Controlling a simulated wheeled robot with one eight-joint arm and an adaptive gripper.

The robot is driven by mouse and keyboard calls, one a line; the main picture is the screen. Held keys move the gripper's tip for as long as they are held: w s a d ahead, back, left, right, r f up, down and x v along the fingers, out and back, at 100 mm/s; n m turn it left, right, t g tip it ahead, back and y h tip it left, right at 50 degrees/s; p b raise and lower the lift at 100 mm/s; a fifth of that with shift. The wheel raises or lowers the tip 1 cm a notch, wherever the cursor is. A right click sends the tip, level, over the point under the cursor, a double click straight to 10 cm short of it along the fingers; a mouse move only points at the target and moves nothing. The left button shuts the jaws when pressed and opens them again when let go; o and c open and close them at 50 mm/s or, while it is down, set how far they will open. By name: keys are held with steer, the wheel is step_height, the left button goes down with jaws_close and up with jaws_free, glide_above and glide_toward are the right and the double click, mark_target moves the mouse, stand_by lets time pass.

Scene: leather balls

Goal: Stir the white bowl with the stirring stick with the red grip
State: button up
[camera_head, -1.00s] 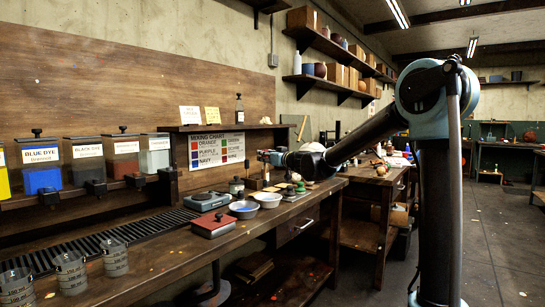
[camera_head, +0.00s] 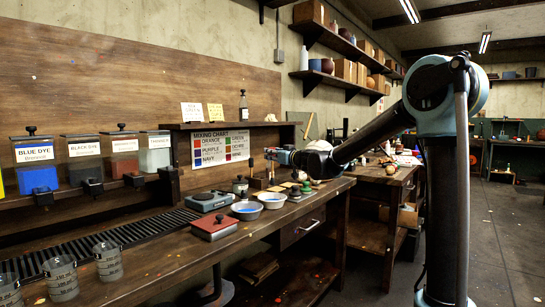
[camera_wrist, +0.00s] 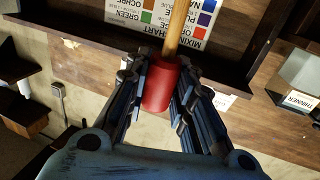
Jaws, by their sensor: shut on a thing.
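My gripper (camera_head: 275,156) is up at the back of the bench, in front of the shelf and to the right of the mixing chart. In the wrist view my gripper (camera_wrist: 160,88) is shut on the red grip (camera_wrist: 160,84) of the stirring stick; its pale wooden shaft (camera_wrist: 178,28) runs out toward the chart. The stick is apart from both.
A red-topped box (camera_head: 214,229) and a grey scale (camera_head: 211,201) stand left of the bowls. Small jars and a dark bottle (camera_head: 240,186) sit close behind them. Clear beakers (camera_head: 107,262) stand at the front left. The dye containers (camera_head: 85,158) line the back wall.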

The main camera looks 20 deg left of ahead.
mark_target(272, 179)
steer(key=shift+s+f, duration=0.1)
steer(key=shift+f, duration=4.25)
steer(key=shift+w, duration=0.2)
